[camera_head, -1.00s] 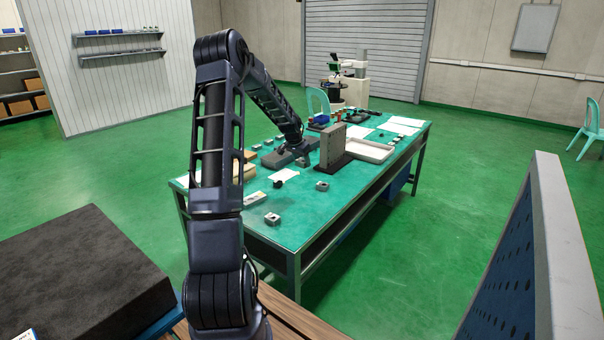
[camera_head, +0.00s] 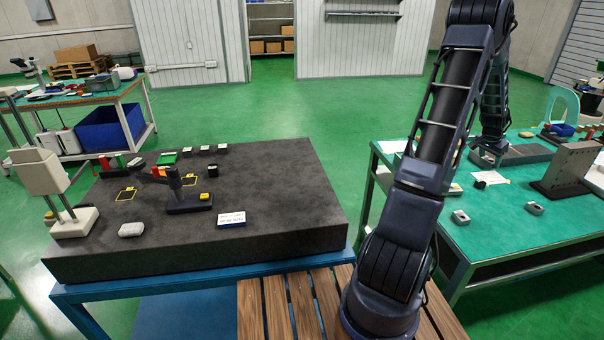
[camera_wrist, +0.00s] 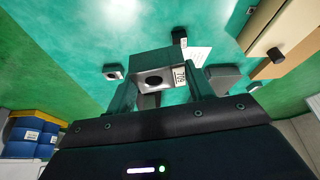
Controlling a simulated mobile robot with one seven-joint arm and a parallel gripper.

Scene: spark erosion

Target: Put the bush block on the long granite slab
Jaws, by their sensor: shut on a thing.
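In the wrist view, the bush block (camera_wrist: 150,60) is a grey block with a dark round hole and a small white label. My gripper (camera_wrist: 158,84) is shut on it, one finger on each side. In the head view, my gripper (camera_head: 489,157) is at the green-topped bench on the right, and the block in it cannot be made out. The long granite slab (camera_head: 275,180) is the large dark slab on a blue stand at left centre. My gripper is well to the right of it.
The green bench (camera_head: 490,235) carries two small grey blocks (camera_head: 460,217) (camera_head: 535,208) and an upright grey plate (camera_head: 572,175). A wooden slatted top (camera_head: 280,305) lies in front.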

